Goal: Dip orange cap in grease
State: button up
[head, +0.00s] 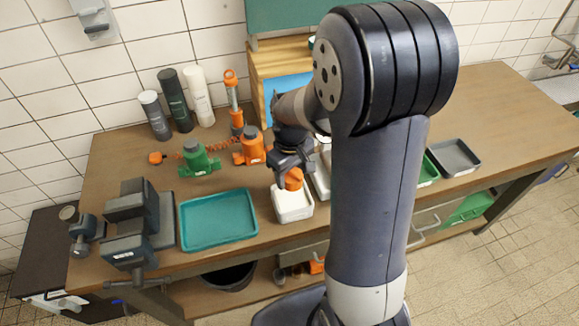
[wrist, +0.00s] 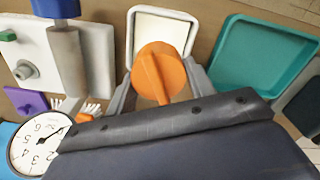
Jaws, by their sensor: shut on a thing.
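My gripper (head: 291,162) is shut on the orange cap (head: 294,179), which has a raised bar across its round face. In the wrist view the cap (wrist: 158,72) sits between the two grey fingers. A small white square tub (head: 293,203) stands on the bench just below the cap. In the wrist view the tub (wrist: 190,15) shows behind the cap, with a pale inside that may be the grease. The head view shows the cap over the back part of the tub. I cannot tell whether the cap touches the contents.
A teal tray (head: 218,219) lies left of the tub, and a dark vise (head: 135,222) stands farther left. Green (head: 197,158) and orange (head: 250,146) valve bodies stand behind the tray. A pressure gauge (wrist: 38,142) and a white plate with a pipe are at the wrist view's left.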

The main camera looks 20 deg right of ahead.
aim_at(290, 197)
jog(key=shift+f+b, duration=2.2)
jog(key=shift+f, duration=0.75)
jog(key=shift+f+b, duration=0.9)
jog(key=shift+f, duration=0.2)
jog(key=shift+r+p, duration=2.8)
jog(key=shift+r, duration=0.8)
